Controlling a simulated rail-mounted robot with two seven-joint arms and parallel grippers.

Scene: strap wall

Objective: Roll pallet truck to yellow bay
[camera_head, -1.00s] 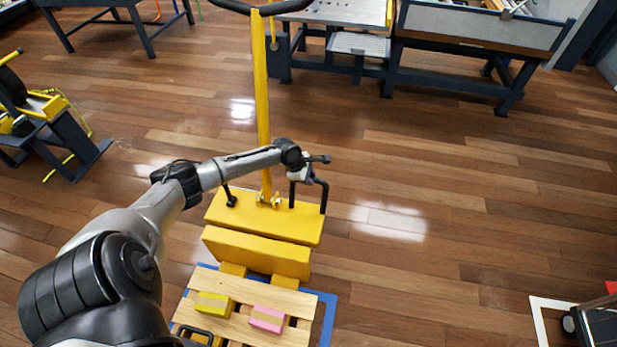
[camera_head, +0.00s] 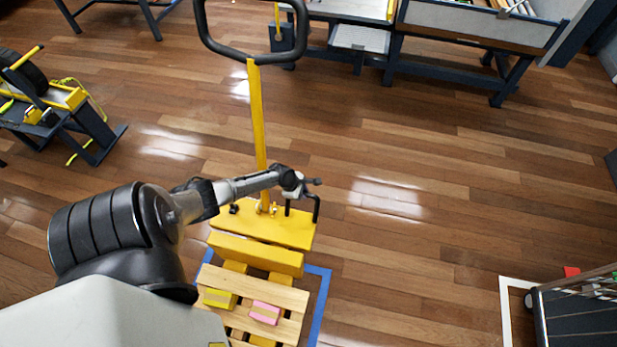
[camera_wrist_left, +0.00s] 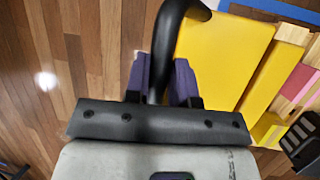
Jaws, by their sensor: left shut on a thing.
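The yellow pallet truck (camera_head: 262,228) stands in the lower middle of the head view, its tall yellow handle (camera_head: 257,120) rising to a black loop at the top. Its forks lie under a wooden pallet (camera_head: 283,296) carrying a yellow box (camera_head: 219,299) and a pink box (camera_head: 266,312). My left gripper (camera_head: 304,193) is at the truck body's right end, on a black upright grip bar. In the left wrist view its purple-padded fingers (camera_wrist_left: 163,85) are shut around that black bar (camera_wrist_left: 172,25). My right gripper is out of view. No yellow bay can be made out.
A blue floor outline (camera_head: 322,300) surrounds the pallet. A white floor outline (camera_head: 506,318) and a dark cart (camera_head: 575,310) are at lower right. A strap stand (camera_head: 60,105) is at left, workbenches (camera_head: 470,45) at the back. The floor right of the truck is clear.

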